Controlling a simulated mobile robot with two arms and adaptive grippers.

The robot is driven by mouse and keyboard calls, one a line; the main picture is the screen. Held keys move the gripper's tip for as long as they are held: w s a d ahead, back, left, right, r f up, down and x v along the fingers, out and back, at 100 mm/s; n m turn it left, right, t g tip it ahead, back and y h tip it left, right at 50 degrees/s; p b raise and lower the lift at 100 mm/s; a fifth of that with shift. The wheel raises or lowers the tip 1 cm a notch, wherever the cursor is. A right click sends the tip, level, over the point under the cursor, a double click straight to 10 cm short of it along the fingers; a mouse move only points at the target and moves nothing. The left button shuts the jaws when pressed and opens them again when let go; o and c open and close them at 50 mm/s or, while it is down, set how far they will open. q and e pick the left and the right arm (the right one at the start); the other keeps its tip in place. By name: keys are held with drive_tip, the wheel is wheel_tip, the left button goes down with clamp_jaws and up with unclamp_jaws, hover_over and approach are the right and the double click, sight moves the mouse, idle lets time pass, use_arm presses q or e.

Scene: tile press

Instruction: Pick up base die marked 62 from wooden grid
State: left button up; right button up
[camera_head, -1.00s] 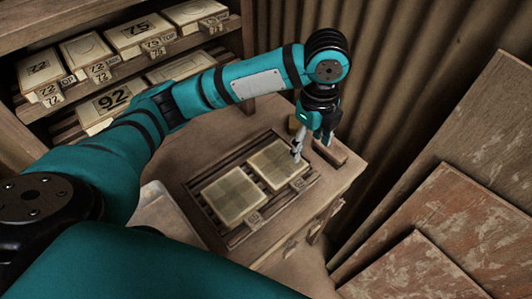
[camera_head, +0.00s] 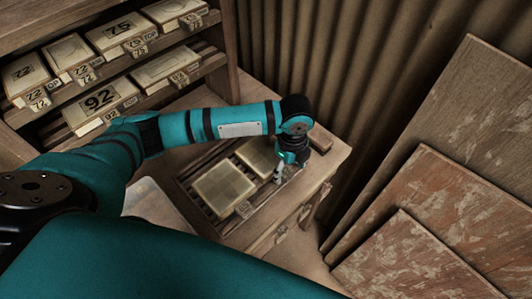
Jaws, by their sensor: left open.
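Two pale square dies sit in the slatted wooden grid (camera_head: 207,218) on the wooden cabinet top. The nearer die (camera_head: 222,188) shows fully, with a small tag at its front edge. The farther die (camera_head: 254,153) is partly hidden by my left arm. No number on either die is legible, so I cannot tell which is 62. My left gripper (camera_head: 279,175) is open and points down at the front-right edge of the farther die, around where its tag lies. Whether it touches the die or tag cannot be told. My right gripper is out of view.
A wooden shelf (camera_head: 192,35) at upper left holds more tagged dies marked 72, 75 and 92. A small wooden block (camera_head: 321,140) lies behind the gripper. Corrugated wall stands behind; large boards (camera_head: 440,215) lean at the right.

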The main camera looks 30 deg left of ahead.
use_arm(q)
drive_tip(key=shift+f, duration=1.1)
clamp_jaws()
drive_tip(key=shift+r, duration=0.1)
